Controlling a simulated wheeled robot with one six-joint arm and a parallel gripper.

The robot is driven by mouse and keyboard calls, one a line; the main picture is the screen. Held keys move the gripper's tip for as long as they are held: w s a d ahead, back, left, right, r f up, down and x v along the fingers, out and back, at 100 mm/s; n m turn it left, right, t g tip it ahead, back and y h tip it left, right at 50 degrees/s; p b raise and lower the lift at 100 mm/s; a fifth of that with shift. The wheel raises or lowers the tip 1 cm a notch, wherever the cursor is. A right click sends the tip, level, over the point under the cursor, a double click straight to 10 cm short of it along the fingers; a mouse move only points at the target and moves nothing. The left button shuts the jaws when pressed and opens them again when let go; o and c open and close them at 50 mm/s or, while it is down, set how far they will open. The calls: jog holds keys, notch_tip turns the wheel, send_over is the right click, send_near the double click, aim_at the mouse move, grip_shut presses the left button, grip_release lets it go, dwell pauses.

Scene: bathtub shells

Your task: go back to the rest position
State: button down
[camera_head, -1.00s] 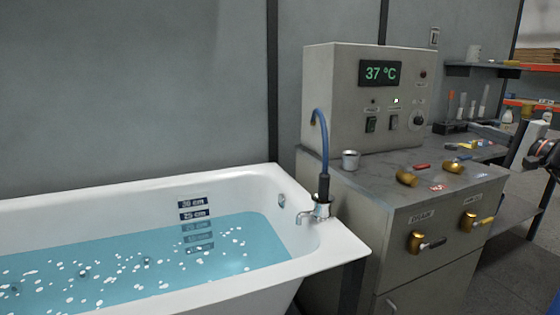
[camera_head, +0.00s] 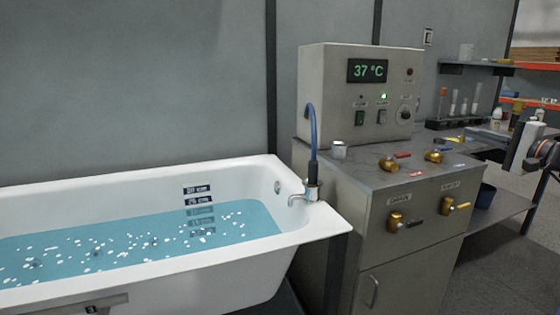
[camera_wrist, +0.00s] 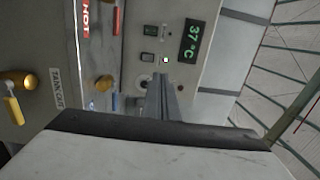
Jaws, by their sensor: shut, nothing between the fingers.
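My gripper (camera_wrist: 158,88) shows in the wrist view with its fingers together and nothing between them. It points toward the grey control box, which shows a green 37 °C display (camera_wrist: 193,40). In the head view my wrist is at the right edge, to the right of the bench, and the fingertips cannot be made out there. The control box (camera_head: 330,90) stands on the metal cabinet (camera_head: 330,185), apart from my arm.
A white bathtub (camera_head: 320,225) holds blue water with white specks. Brass valves (camera_head: 395,222) with handles stick out from the cabinet front. Shelving (camera_head: 545,66) is at the back right. Floor shows at the lower right.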

jog(key=s+a+f+n+g, duration=0.25)
jog(key=s+a+f, duration=0.2)
jog(key=a, duration=0.35)
jog(key=s+a+f+n+g, duration=0.1)
jog(key=s+a+f+g, duration=0.3)
jog(key=a, duration=0.5)
jog(key=s+a+f+n+g, duration=0.25)
jog(key=a+f, duration=0.25)
jog(key=a, duration=0.3)
jog(key=s+a+f+n+g+h, duration=0.3)
jog(key=s+a+f, duration=0.2)
jog(key=s+f, duration=0.55)
jog(key=s+d+f+n+h, duration=0.1)
jog(key=s+f+n+h, duration=0.1)
jog(key=s, duration=0.4)
jog(key=s+d+f+n+h, duration=0.2)
jog(key=s+f, duration=0.1)
jog(key=s, duration=0.2)
jog(key=shift+s+d, duration=0.3)
jog(key=shift+s, duration=0.05)
jog(key=shift+f, duration=0.1)
dwell(2.9)
